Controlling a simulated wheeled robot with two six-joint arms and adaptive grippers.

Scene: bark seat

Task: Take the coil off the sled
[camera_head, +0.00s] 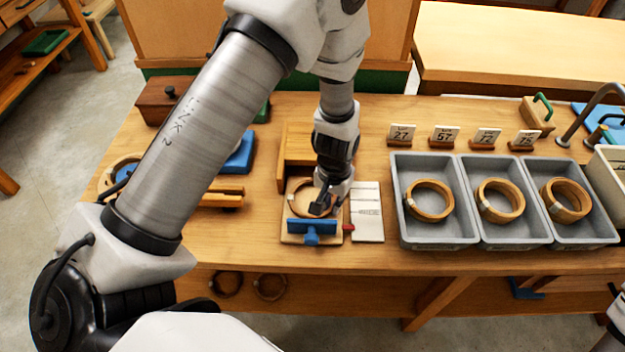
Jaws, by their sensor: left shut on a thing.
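A light-brown coil (292,200) shows as a ring on the small wooden sled (288,238), which has a blue clamp-like part (312,228) at its front. My left gripper (322,207) reaches down from above at the coil's right side and is shut on the coil's rim. The gripper hides part of the ring, and I cannot tell whether the coil is clear of the sled's surface. My right gripper is out of view; only a bit of my right arm shows at the lower right edge.
Three grey bins (435,240) with coils stand to the right, with numbered cards (445,135) behind them. A white card (367,212) lies right of the sled. Blue and wooden items (238,155) lie left. Two rings hang below the bench top.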

